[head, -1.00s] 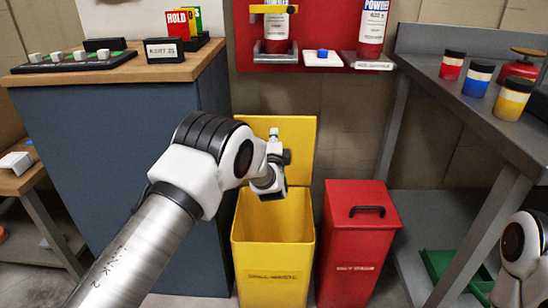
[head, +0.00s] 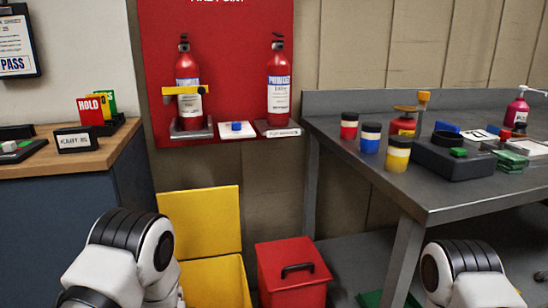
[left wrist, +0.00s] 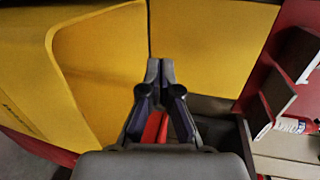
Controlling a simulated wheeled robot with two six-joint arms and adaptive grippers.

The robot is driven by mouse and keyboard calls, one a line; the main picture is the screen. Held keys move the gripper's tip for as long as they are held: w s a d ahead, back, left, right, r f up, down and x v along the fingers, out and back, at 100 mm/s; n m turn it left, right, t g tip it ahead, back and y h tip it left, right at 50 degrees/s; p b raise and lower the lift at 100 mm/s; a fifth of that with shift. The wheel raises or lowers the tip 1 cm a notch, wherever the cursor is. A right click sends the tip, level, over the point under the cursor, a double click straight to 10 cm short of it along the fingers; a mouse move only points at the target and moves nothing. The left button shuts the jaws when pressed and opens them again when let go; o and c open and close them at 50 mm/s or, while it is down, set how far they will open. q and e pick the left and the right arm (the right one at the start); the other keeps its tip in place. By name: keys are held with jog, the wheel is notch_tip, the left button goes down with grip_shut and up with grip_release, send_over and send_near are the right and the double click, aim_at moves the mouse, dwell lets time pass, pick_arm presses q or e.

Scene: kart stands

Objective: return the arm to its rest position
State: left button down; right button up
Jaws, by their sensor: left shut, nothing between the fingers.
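My left arm shows at the lower left of the head view, in front of the yellow bin. My left gripper (left wrist: 160,70) shows in the left wrist view, shut and empty, with its fingertips together. Yellow surfaces of the bin (left wrist: 95,70) and its raised lid (left wrist: 205,45) lie beyond the fingers. In the head view its gripper is hidden or out of frame. Part of my right arm shows at the lower right; its gripper is out of view.
The yellow bin (head: 215,285) stands open with its lid (head: 205,220) up, beside a closed red bin (head: 293,275). A grey bench (head: 440,200) with jars is at right, a wood-topped cabinet (head: 100,155) at left. Two extinguishers hang on a red board (head: 225,60).

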pick_arm(q)
jog(key=s+a+f+n+g+h, duration=0.1)
jog(key=s+f+n+g+h, duration=0.3)
jog(key=s+f, duration=0.8)
jog(key=s+d+f+n+g+h, duration=0.15)
jog(key=s+n+g, duration=0.35)
jog(key=s, duration=0.9)
jog(key=s+d+f+n+g+y, duration=0.15)
jog(key=s+n+g, duration=0.4)
jog(key=s, duration=0.75)
notch_tip(320, 180, up, 27)
jog(key=p, duration=2.8)
jog(key=shift+d+r+n+h, duration=0.15)
jog(key=shift+r+n+h, duration=0.05)
jog(key=shift+n+h, duration=0.2)
